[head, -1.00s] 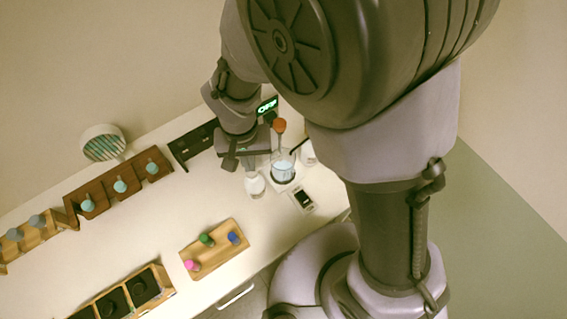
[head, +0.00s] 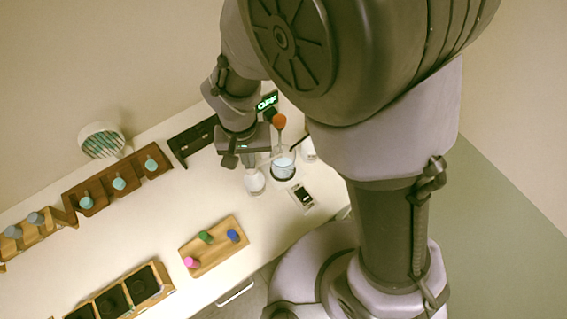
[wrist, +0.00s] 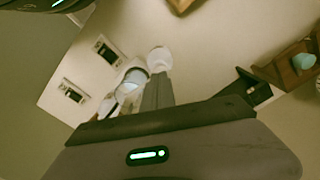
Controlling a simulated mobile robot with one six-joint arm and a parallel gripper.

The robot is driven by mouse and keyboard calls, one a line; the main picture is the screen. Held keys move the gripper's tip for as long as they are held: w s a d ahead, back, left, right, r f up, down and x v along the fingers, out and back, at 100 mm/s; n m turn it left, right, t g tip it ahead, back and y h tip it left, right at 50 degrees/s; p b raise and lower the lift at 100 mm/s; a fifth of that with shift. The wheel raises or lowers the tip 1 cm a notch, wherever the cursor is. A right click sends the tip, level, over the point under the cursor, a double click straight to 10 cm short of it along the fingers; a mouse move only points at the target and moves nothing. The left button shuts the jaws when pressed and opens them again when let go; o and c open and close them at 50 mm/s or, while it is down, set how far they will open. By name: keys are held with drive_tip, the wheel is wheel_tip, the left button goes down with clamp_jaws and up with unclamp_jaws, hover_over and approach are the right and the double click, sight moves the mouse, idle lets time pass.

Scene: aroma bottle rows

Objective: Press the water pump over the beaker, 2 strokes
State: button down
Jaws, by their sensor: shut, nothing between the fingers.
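My gripper (head: 250,161) is shut and empty, pointing down at the back of the bench. A small white bottle-like thing (head: 254,182) stands just below its fingertips; it looks like a pump bottle, but its top is partly hidden. In the wrist view its white round part (wrist: 159,58) lies just past my shut fingers (wrist: 157,88); I cannot tell whether they touch. The glass beaker (head: 283,168) with pale blue liquid stands to its right; it also shows in the wrist view (wrist: 132,82). Another white thing (head: 308,152) with a black stick-like part is partly hidden behind my arm.
An orange-topped tool (head: 280,122) stands behind the beaker, near a lit green display (head: 266,102). A small device (head: 303,196) lies in front of the beaker. A wooden tray (head: 213,248) holds pink, green and blue caps. Racks with teal-topped bottles (head: 119,184) stand left.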

drive_tip(key=shift+f+b, duration=0.8)
drive_tip(key=shift+f, duration=0.2)
drive_tip(key=shift+r+p, duration=1.15)
drive_tip(key=shift+r, duration=0.35)
wheel_tip(320, 180, up, 6)
drive_tip(key=p, duration=0.4)
